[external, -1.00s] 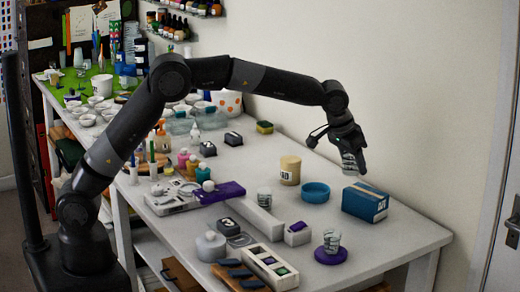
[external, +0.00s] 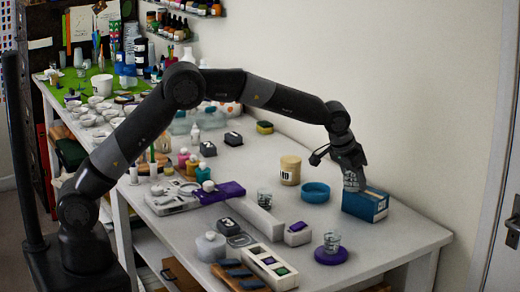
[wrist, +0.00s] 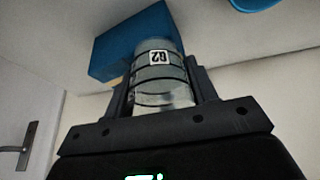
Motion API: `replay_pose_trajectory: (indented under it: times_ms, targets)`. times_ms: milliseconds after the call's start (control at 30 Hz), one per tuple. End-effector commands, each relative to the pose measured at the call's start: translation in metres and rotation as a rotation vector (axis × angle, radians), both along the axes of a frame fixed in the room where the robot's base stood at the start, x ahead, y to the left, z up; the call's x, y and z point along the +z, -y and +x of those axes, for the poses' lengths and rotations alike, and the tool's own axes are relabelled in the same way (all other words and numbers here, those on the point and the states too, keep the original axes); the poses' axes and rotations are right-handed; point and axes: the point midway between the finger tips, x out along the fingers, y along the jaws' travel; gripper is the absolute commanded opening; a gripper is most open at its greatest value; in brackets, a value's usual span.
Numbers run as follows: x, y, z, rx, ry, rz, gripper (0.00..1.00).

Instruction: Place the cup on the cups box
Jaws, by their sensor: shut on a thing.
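My gripper (external: 353,180) is shut on a clear cup (wrist: 160,75) with dark bands and a label that looks like "B2". In the wrist view the cup sits between the two fingers, in front of the blue box. The blue cups box (external: 366,207) stands at the right of the table, by the wall; it also shows in the wrist view (wrist: 108,55). In the external view the cup (external: 351,183) overlaps the box's top at its left part. I cannot tell whether it touches the box.
A blue round dish (external: 315,192) and a cream tub (external: 290,170) stand left of the box. A clear cup stands on a purple disc (external: 331,257) in front. Another clear cup (external: 264,196) stands further left. The table's right front corner is clear.

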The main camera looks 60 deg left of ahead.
Motion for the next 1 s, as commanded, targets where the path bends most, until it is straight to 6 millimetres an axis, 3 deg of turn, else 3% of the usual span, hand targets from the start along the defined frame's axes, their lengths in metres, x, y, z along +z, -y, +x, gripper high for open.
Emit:
replay_pose_trajectory:
  times_ms: [33, 67, 300, 667, 1000]
  targets:
    - [-0.002, 0.0, 0.0, 0.0, -0.001, 0.0, 0.28]
    - [-0.003, 0.0, 0.0, 0.0, -0.001, 0.0, 0.53]
    - [-0.002, 0.0, 0.0, 0.0, -0.001, 0.0, 0.73]
    - [0.006, 0.0, -0.001, 0.0, 0.001, 0.0, 0.74]
    - [0.068, 0.0, -0.027, 0.0, 0.003, -0.001, 0.74]
